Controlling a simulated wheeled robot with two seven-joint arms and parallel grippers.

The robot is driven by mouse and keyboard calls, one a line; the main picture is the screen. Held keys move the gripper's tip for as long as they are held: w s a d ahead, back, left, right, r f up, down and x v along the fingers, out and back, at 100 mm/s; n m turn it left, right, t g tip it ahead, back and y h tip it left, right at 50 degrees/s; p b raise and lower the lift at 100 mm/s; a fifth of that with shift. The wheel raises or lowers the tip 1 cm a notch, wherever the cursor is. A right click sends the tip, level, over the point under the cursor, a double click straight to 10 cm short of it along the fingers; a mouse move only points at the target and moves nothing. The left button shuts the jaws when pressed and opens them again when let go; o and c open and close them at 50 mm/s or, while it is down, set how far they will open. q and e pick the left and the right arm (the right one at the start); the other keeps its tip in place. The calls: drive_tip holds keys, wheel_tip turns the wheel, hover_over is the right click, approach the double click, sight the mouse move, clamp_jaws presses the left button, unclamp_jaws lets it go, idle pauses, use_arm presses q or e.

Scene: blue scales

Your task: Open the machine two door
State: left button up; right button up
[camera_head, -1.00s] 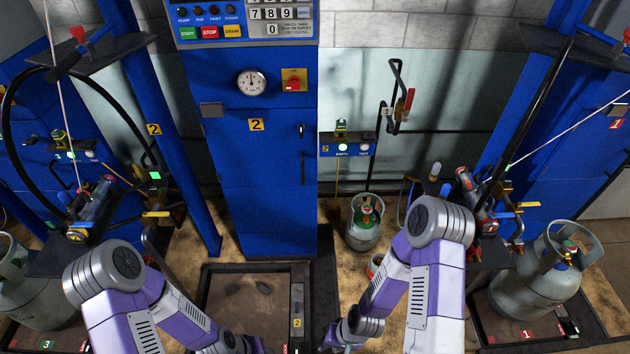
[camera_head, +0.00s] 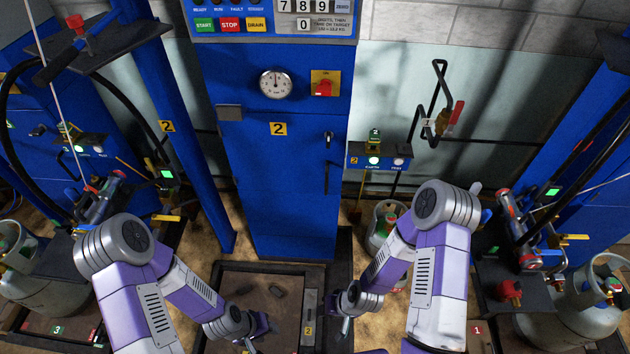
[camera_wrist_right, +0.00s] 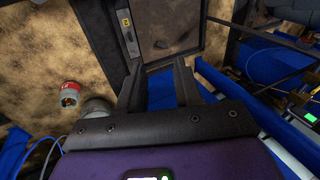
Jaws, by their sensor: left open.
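Machine two is the tall blue cabinet (camera_head: 285,200) in the middle of the head view, marked with a yellow 2 label (camera_head: 278,129). Its door front looks shut. A dark handle (camera_head: 328,138) sits near the door's right edge. My left gripper (camera_head: 262,338) is low in the head view, in front of the cabinet, open and empty. My right gripper (camera_head: 345,328) is low and to the right of it, away from the door. In the right wrist view its two dark fingers (camera_wrist_right: 161,85) stand apart with nothing gripped between them.
A dark-framed floor platform (camera_head: 262,267) lies before the cabinet. A gas cylinder (camera_head: 385,232) stands right of it. Machines with grey cylinders (camera_head: 50,285) flank both sides. A red and white cylindrical object (camera_wrist_right: 70,93) shows in the right wrist view.

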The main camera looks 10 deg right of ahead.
drive_tip(key=w+a+f+n+t+y+b, duration=0.15)
drive_tip(key=w+t, duration=0.25)
drive_tip(key=w, duration=0.8)
drive_tip(key=t+h+b, duration=0.3)
drive_tip(key=t+h, duration=0.3)
drive_tip(key=t, duration=0.6)
approach(327, 184)
drive_tip(key=w, duration=0.4)
drive_tip(key=shift+w+f+b, duration=0.2)
drive_tip(key=shift+w+b, duration=0.9)
drive_tip(key=shift+w, duration=2.25)
drive_tip(key=shift+c, duration=0.3)
clamp_jaws()
